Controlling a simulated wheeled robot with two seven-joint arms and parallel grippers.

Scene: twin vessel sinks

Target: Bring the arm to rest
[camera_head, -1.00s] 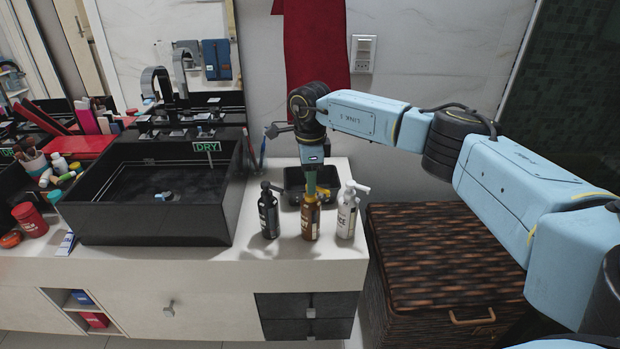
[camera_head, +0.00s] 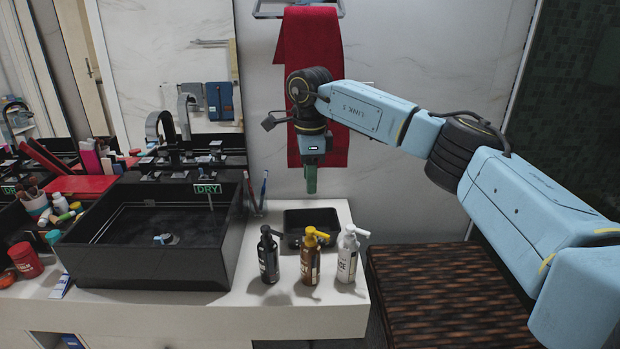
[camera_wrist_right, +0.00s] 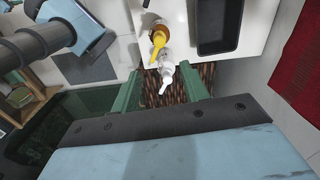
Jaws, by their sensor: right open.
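My right arm (camera_head: 500,190) comes in from the right in the head view. Its right gripper (camera_head: 311,188) points down, above and behind the counter's bottles, in front of the red towel. In the wrist view the green fingers of the right gripper (camera_wrist_right: 168,92) stand wide apart with nothing held between them. A white pump bottle (camera_wrist_right: 166,74) and an amber bottle with a yellow pump (camera_wrist_right: 158,40) show beyond the fingers, apart from them. My left gripper is not in view.
A black bottle (camera_head: 268,255), the amber bottle (camera_head: 310,262) and the white bottle (camera_head: 347,260) stand upright on the counter (camera_head: 235,312). Behind them is a black tray (camera_head: 312,217). A black sink (camera_head: 150,262) is left; a woven hamper (camera_head: 445,285) is right. A red towel (camera_head: 310,50) hangs behind.

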